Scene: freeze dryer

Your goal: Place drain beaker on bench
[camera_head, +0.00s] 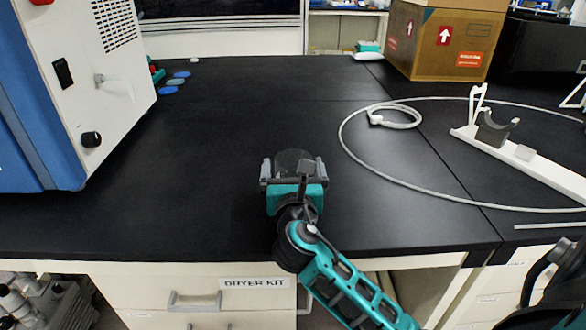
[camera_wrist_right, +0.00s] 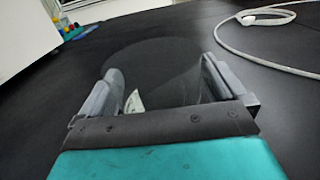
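The drain beaker (camera_head: 294,160) is clear and shows dark against the black bench (camera_head: 230,130). In the right wrist view the beaker (camera_wrist_right: 160,60) is a faint round outline between the fingers, with a small pale mark low on its left. My right gripper (camera_head: 293,172) reaches over the bench from the front, and its fingers (camera_wrist_right: 162,85) sit on both sides of the beaker, seemingly against its wall. The beaker's base is hard to make out, so I cannot tell whether it touches the bench. My left gripper is not in view.
A white hose (camera_head: 350,150) loops on the right near a white stand (camera_head: 530,160). A cardboard box (camera_head: 440,40) stands at the back. The bench middle is clear.

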